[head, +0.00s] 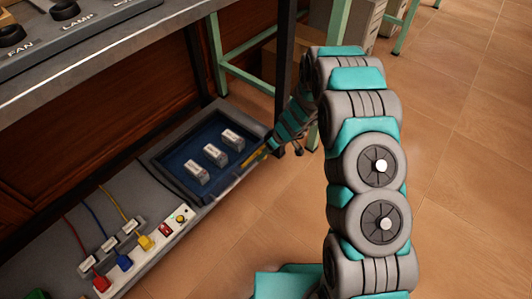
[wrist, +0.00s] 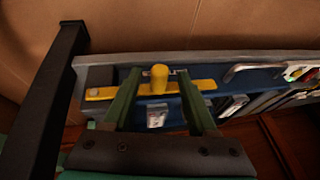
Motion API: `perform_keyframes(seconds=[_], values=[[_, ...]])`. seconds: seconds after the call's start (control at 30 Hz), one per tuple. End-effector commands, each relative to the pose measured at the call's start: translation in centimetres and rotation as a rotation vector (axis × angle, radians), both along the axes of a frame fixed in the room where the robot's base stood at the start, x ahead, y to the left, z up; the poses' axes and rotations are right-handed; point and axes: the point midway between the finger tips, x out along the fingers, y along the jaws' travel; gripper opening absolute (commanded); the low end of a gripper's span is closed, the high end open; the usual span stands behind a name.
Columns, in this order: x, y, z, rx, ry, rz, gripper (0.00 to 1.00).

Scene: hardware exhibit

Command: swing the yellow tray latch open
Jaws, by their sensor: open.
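The yellow tray latch (wrist: 190,86) is a flat bar along the front edge of the blue tray (head: 174,178), with a round pivot at its left end and an upright yellow knob (wrist: 160,72) in the wrist view. My gripper (wrist: 159,75) is open, with one dark green finger on each side of the knob. A gap seems to show on both sides; contact cannot be told. In the head view, the latch (head: 254,157) is a small yellow strip at the tray's right edge, and my arm partly hides the gripper there.
Several white labelled blocks (head: 214,154) stand in the tray. A metal handle (wrist: 255,69) is right of the latch in the wrist view. A dark post (wrist: 55,85) stands close at left. A power strip with coloured plugs (head: 146,243) lies nearer; open floor is at right.

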Motion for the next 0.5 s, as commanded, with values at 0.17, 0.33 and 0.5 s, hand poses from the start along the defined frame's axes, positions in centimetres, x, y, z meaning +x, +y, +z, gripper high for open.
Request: perform_keyframes(seconds=[0.17, 0.33, 0.5], values=[[0.03, 0.02, -0.04, -0.001, -0.001, 0.0, 0.58], [0.03, 0.02, -0.03, -0.001, -0.001, 0.001, 0.46], [0.03, 0.01, -0.02, -0.001, -0.001, 0.001, 0.27]])
